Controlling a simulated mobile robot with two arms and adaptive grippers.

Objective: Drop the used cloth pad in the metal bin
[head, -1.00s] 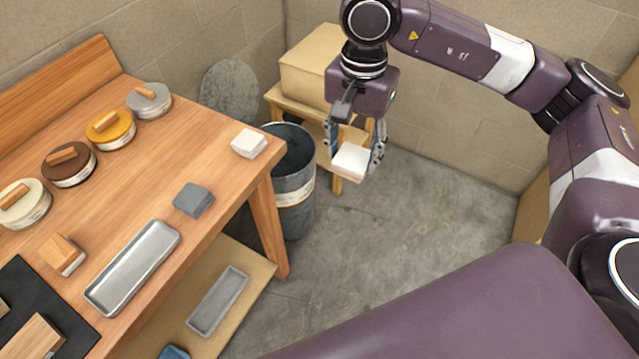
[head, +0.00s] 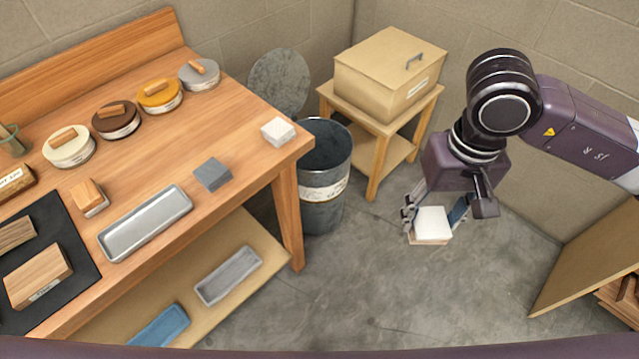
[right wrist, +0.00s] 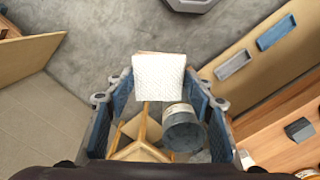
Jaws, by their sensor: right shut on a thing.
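My right gripper (head: 433,212) is shut on a white cloth pad (head: 431,223) with a tan, wood-like edge below. It holds the pad in the air over the floor, to the right of the metal bin in the head view. In the right wrist view the pad (right wrist: 158,76) shows a white textured face between the blue-lined fingers. The metal bin (head: 325,192) is a dark grey open cylinder with a pale label band, standing on the floor by the table's right end. It also shows beyond the pad in the right wrist view (right wrist: 183,131). My left gripper is out of view.
The wooden table (head: 235,118) holds round tins, a metal tray (head: 147,220), a grey block (head: 212,174) and a white folded stack (head: 278,131). A round grey lid (head: 279,82) leans behind the bin. A stool (head: 374,190) bears a tan box (head: 385,75). Bare floor lies in front.

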